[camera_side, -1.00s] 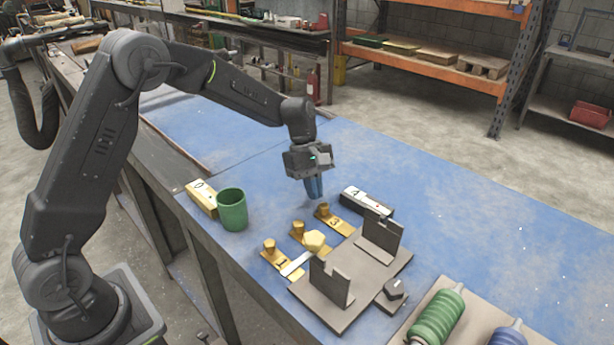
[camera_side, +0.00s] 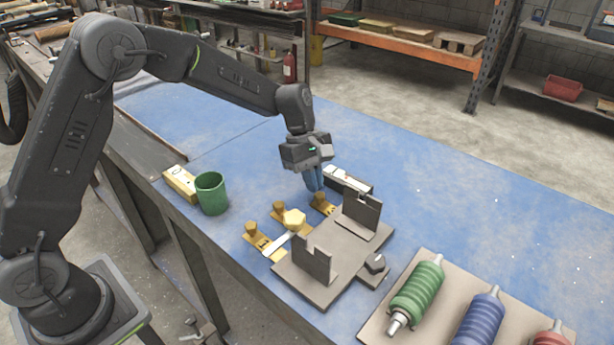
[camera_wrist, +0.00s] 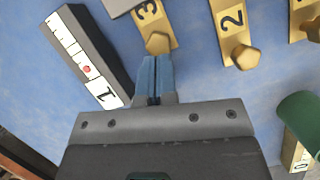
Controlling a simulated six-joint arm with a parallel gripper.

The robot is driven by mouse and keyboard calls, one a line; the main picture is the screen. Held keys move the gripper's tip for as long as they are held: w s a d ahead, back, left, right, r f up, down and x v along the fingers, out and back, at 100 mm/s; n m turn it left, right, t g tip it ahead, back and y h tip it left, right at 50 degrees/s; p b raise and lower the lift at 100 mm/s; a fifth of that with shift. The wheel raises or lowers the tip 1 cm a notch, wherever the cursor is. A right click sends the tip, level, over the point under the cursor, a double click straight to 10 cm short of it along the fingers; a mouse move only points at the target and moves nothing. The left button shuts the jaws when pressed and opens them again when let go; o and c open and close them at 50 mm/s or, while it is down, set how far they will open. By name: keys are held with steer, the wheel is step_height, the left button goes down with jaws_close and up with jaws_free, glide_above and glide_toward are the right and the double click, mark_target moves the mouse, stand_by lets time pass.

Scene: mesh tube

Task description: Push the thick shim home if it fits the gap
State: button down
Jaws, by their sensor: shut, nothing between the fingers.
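Brass shims with knobs lie in a row on the blue bench: shim 1 (camera_side: 258,242), shim 2 (camera_side: 280,212) and shim 3 (camera_side: 325,205). The wrist view shows shim 3 (camera_wrist: 148,18) and shim 2 (camera_wrist: 232,22). I cannot tell which is the thick one. A grey fixture plate (camera_side: 340,272) with two notched uprights stands in front of them.
A dark box with a white marked face (camera_side: 347,180) lies close behind my gripper. A green cup (camera_side: 211,193) and a yellow block (camera_side: 180,183) stand at left. A tray (camera_side: 375,332) of coloured ribbed parts is at front right. The bench behind is clear.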

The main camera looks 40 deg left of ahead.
steer(key=shift+f, duration=0.1)
steer(key=a, duration=0.2)
steer(key=w+a, duration=0.1)
steer(key=a, duration=0.1)
steer(key=s+v, duration=0.1)
steer(key=v, duration=0.9)
steer(key=s+r+m+t+y, duration=0.1)
steer(key=s+r+m+t, duration=0.15)
steer(key=s+r, duration=0.3)
steer(key=s+m+t+y, duration=0.3)
steer(key=s+m, duration=0.9)
steer(key=s, duration=1)
steer(key=shift+s+r+t, duration=0.2)
steer(key=shift+s+t, duration=0.05)
steer(key=shift+t, duration=0.4)
